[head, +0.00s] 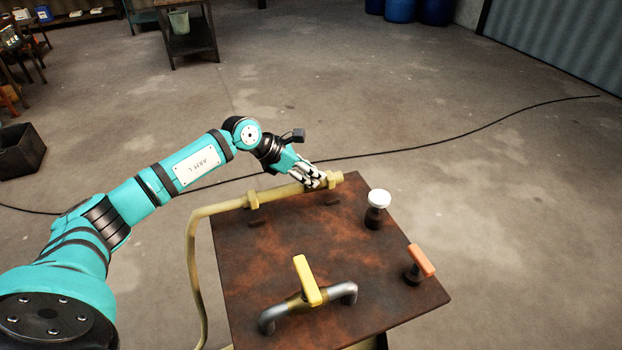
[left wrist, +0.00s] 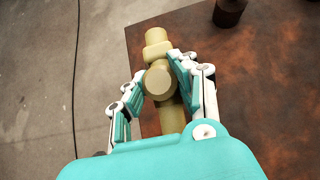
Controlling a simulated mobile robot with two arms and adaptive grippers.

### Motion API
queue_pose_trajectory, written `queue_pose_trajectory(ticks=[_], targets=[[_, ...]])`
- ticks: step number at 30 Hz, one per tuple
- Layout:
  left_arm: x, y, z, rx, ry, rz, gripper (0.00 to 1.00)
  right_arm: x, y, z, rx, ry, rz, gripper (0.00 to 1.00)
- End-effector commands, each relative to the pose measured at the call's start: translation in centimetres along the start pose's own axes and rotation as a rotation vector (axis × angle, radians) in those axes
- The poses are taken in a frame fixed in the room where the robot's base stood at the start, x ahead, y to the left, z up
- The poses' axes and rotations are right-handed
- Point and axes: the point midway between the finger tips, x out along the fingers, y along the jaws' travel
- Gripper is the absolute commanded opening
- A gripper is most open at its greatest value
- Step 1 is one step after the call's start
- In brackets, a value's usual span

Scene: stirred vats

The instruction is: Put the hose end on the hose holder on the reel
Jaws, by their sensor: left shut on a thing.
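A tan-yellow hose (head: 192,262) rises at the left of a rusty brown table-like top (head: 290,240) and runs along its back edge. The hose end (head: 336,178), with a thick collar, is at the back right corner. My left gripper (head: 318,184) is shut on it there. In the left wrist view the fingers of my left gripper (left wrist: 158,88) stand on both sides of the tan hose end (left wrist: 158,42), with a round stub facing the camera. I cannot make out a reel or a separate hose holder. My right gripper is not in view.
The top carries a yellow-handled valve (head: 307,280) on a grey pipe, a white knob (head: 379,198) and an orange handle (head: 421,260). A black cable (head: 450,139) crosses the floor behind. A dark crate (head: 20,150) stands at left. The floor at right is clear.

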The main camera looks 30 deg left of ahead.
Motion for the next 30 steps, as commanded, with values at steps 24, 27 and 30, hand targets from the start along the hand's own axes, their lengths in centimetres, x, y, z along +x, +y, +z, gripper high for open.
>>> queue_pose_trajectory(ticks=[24, 27, 30], targets=[[2.6, -0.1, -2.5, -0.001, 0.001, 0.001, 0.49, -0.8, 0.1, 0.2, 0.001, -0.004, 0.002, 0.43], [2.6, -0.1, -2.5, -0.001, 0.001, 0.001, 0.49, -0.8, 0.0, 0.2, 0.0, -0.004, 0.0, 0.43], [2.4, 0.0, -2.5, -0.001, 0.001, 0.002, 0.49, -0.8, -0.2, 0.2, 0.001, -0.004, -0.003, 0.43]])
